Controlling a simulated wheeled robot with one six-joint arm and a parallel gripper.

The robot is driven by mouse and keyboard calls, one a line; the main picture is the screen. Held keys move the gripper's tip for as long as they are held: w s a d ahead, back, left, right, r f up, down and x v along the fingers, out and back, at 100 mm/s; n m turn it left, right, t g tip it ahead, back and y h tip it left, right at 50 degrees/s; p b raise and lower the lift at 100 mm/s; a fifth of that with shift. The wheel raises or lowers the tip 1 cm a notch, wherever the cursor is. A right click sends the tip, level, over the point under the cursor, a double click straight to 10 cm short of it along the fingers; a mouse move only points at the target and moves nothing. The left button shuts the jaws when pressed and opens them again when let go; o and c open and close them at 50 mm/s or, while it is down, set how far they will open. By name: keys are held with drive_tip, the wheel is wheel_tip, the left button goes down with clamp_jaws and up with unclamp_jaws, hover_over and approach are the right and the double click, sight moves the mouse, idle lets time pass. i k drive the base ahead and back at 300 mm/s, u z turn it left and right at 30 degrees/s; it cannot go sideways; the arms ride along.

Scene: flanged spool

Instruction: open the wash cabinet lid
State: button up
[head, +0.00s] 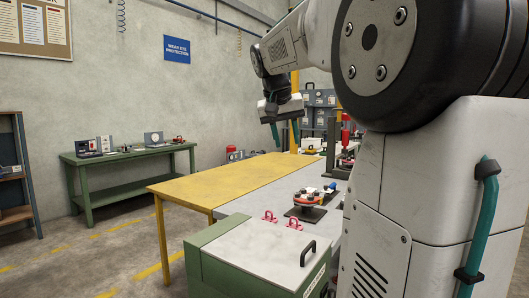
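The wash cabinet (225,270), as I take it, is the green box at the bottom centre, cut off by the lower edge. Its pale grey lid (262,246) lies flat and looks shut. A black bar handle (308,253) stands on the lid near its right edge. A partly visible label is on the side below the handle. My gripper (284,134) is high above the tables, beyond the cabinet and well away from the handle. Its two teal fingers point down and stand apart, with nothing seen between them.
Two red clamp-like pieces (294,223) sit by the lid's far edge. Behind is a grey bench top (250,205) with a red-and-black round fixture (309,200), beside a yellow table (215,180). A green workbench (125,155) stands by the wall. My arm hides the right side.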

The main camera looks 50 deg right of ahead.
sight(280, 256)
drive_tip(key=z, duration=0.1)
drive_tip(key=k, duration=0.35)
drive_tip(key=u, duration=1)
drive_tip(key=i, duration=1.6)
drive_tip(key=z, duration=1.1)
drive_tip(key=i, duration=0.75)
drive_tip(key=z, duration=0.8)
